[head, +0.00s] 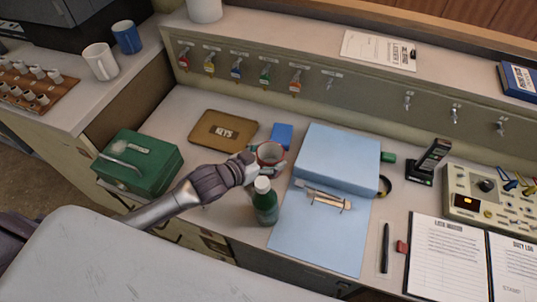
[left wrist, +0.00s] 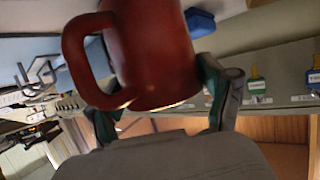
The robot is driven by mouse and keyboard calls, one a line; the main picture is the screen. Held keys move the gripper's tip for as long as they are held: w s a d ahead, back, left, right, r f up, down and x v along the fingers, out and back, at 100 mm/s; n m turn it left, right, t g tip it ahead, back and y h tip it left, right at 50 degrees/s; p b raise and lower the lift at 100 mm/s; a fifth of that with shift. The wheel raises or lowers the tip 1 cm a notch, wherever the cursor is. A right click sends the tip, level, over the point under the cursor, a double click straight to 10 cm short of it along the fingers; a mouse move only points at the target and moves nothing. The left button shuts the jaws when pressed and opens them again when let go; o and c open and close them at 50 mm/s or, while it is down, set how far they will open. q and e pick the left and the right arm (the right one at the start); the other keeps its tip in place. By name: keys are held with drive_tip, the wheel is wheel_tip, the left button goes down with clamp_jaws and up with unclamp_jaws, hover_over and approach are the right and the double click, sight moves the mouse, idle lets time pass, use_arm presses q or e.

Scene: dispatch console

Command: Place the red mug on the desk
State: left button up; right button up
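The red mug (head: 270,154) is at the end of my left arm, over the middle of the desk (head: 226,207), with its open top showing in the head view. My left gripper (head: 266,163) has a finger on each side of it. In the left wrist view the mug (left wrist: 155,50) fills the space between the fingers of the gripper (left wrist: 163,108), with its handle to the left. I cannot tell whether the mug's base touches the desk. My right gripper is not in view.
A green bottle (head: 265,203) stands just in front of the mug. A blue box (head: 338,158) is close on the right, a small blue block (head: 282,135) behind, a keys tray (head: 222,131) and a green case (head: 138,162) to the left. Bare desk shows between them.

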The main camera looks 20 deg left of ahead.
use_arm(q)
drive_tip(key=shift+o, duration=1.2)
drive_tip(key=shift+s+r, duration=0.15)
drive_tip(key=shift+r, duration=0.05)
drive_tip(key=v, duration=1.1)
drive_tip(key=shift+s+a, duration=0.25)
drive_tip(key=shift+s, duration=0.1)
